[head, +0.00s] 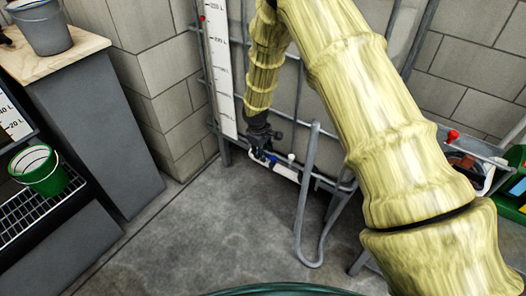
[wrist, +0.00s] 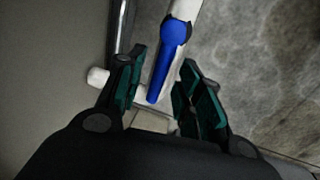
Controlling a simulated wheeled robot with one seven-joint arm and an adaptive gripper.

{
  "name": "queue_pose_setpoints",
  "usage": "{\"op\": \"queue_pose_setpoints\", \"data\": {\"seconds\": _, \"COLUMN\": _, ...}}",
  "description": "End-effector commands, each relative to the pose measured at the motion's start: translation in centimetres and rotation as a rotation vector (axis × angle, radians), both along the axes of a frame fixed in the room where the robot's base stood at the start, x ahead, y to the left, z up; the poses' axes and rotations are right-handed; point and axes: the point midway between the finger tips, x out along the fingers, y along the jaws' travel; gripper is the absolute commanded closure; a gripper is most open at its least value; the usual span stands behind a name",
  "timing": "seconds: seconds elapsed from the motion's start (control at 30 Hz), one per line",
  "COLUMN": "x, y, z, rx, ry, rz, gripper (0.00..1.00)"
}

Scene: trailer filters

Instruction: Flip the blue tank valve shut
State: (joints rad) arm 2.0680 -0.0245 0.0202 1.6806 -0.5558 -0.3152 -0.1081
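The blue valve handle (wrist: 168,62) lies between the two open fingers of my gripper (wrist: 158,95) in the wrist view. It is a blue lever on a white pipe (wrist: 187,9) and points lengthwise between the fingers, in line with the pipe. A gap shows on both sides of it, and I see no clear contact. In the head view my gripper (head: 262,150) reaches down to the low white pipe (head: 286,172) beside the wall, and the blue handle (head: 271,157) shows as a small spot there, partly hidden by the gripper.
A grey metal tube frame (head: 306,200) stands just right of the valve. A red-knobbed valve (head: 453,135) is at the right. A green bucket (head: 40,172) sits on the left rack. The concrete floor (head: 200,235) is clear.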

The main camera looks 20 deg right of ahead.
Motion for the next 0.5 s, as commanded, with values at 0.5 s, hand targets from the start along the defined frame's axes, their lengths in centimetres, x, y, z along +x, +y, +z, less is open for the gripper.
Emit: {"op": "queue_pose_setpoints", "data": {"seconds": 0.5, "x": -0.04, "y": 0.03, "z": 0.07, "rx": 0.000, "ry": 0.000, "rz": 0.005, "gripper": 1.00}}
